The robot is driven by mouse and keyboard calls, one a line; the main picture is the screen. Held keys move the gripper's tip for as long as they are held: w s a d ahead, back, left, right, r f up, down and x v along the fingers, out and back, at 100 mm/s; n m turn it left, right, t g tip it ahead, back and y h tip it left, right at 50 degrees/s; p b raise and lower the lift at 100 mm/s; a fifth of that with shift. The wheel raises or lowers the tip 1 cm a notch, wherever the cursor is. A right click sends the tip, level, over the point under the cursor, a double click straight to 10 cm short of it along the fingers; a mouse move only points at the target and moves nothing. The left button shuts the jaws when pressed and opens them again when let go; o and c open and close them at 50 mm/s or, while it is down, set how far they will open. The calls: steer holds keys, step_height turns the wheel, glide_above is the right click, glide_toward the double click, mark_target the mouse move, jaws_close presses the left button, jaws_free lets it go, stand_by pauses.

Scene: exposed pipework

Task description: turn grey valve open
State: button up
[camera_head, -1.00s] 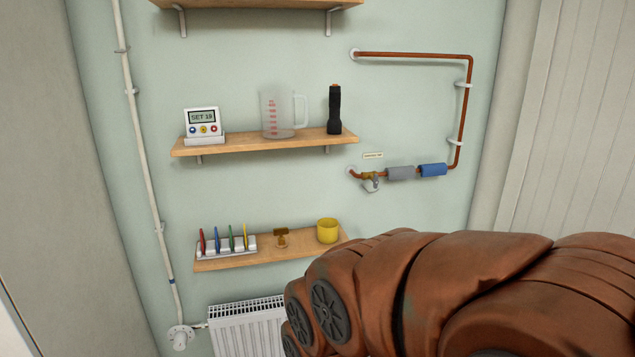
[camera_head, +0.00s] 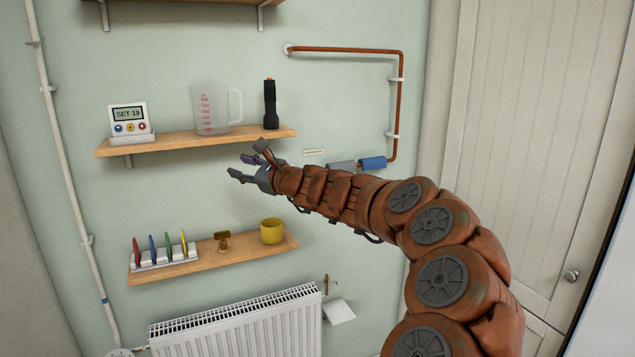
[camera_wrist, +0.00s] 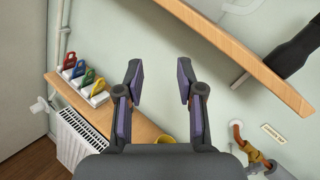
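In the head view my arm hides this valve. My gripper (camera_head: 246,162) is open and empty in front of the wall, left of the grey and blue pipe sleeves. In the wrist view its two fingers (camera_wrist: 160,80) are spread apart, with the valve off to their right and not touched.
The upper shelf (camera_head: 180,144) holds a display unit (camera_head: 130,121), a jug (camera_head: 212,110) and a black torch (camera_head: 270,105). The lower shelf (camera_head: 215,262) holds coloured tags (camera_head: 165,250), a brass piece (camera_head: 223,240) and a yellow cup (camera_head: 271,231). A radiator (camera_head: 240,325) stands below.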

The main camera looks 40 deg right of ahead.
steer(key=s+d+f+m+h, duration=0.2)
steer(key=d+f+m+h, duration=0.15)
steer(key=d, duration=0.45)
steer(key=s+d+f+m+g+h+b, duration=0.1)
steer(key=d+f+m+h, duration=0.3)
steer(key=d, duration=0.5)
steer(key=s+d+f+m+h, duration=0.2)
steer(key=d+m, duration=0.3)
steer(key=d, duration=0.3)
steer(key=p+x, duration=0.3)
steer(key=x, duration=0.4)
steer(key=shift+w+r, duration=0.2)
steer(key=shift+w, duration=0.15)
steer(key=shift+n+y, duration=0.25)
steer(key=shift+c, duration=0.4)
jaws_close()
steer(key=shift+a, duration=0.15)
